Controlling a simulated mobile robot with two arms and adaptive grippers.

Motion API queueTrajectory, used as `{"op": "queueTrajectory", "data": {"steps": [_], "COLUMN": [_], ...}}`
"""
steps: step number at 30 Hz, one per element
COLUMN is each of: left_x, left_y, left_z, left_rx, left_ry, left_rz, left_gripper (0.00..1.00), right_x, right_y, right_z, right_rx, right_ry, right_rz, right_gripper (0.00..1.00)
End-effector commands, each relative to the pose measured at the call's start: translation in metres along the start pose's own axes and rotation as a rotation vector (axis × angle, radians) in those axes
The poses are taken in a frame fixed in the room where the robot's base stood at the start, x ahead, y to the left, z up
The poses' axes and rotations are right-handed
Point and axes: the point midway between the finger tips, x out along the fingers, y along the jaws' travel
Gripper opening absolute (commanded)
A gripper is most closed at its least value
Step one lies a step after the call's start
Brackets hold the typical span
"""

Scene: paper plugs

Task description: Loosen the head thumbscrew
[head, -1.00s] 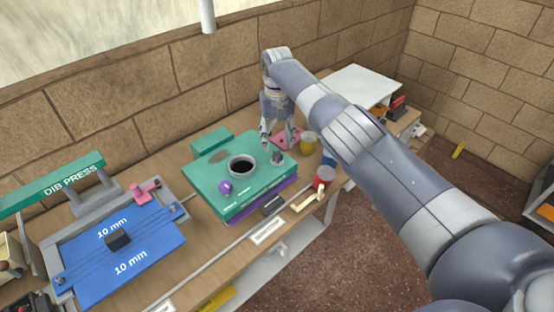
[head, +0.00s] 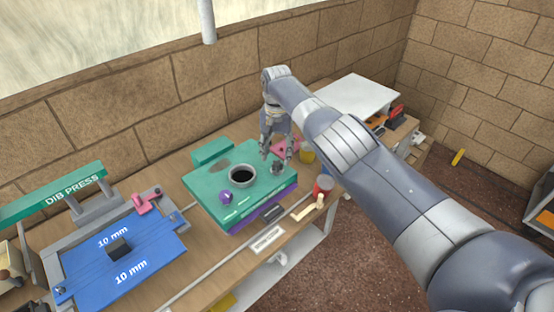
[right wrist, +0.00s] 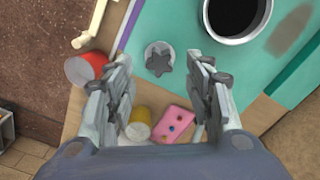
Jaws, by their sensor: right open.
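A dark grey star-shaped knob (head: 277,167), which looks like the head thumbscrew, stands on a pale round base on the teal machine (head: 212,183). In the right wrist view the knob (right wrist: 159,60) lies between and beyond my fingers. My right gripper (head: 277,154) is open and empty, pointing down just above the knob. In the right wrist view the gripper (right wrist: 159,68) has one finger on each side of it. I cannot tell the exact height gap. My left gripper is not in view.
A black-filled round cup (head: 241,175) and a purple knob (head: 226,196) are on the machine. The blue press bed (head: 150,260) is at left.

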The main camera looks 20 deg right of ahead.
Motion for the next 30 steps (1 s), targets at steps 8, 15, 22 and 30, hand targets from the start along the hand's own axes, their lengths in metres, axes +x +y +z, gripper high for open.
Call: {"op": "queueTrajectory", "data": {"steps": [8, 15, 22, 30], "left_x": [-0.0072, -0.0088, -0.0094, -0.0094], "left_y": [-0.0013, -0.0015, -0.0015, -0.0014], "left_z": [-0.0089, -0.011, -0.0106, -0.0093], "left_rx": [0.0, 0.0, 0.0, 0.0], "left_ry": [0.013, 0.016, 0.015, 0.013], "left_rz": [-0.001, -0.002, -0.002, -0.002], "left_gripper": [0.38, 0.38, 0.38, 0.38], "right_x": [-0.0011, -0.0005, 0.0, -0.0001], "right_y": [-0.0006, -0.0001, 0.0, -0.0003], "right_z": [0.0002, 0.0, -0.0001, 0.0001], "right_rx": [0.343, 0.633, 0.907, 1.224], "right_ry": [-0.001, -0.001, -0.001, -0.001], "right_rz": [-0.001, 0.0, -0.001, -0.001], "right_gripper": [0.48, 0.48, 0.48, 0.48]}}
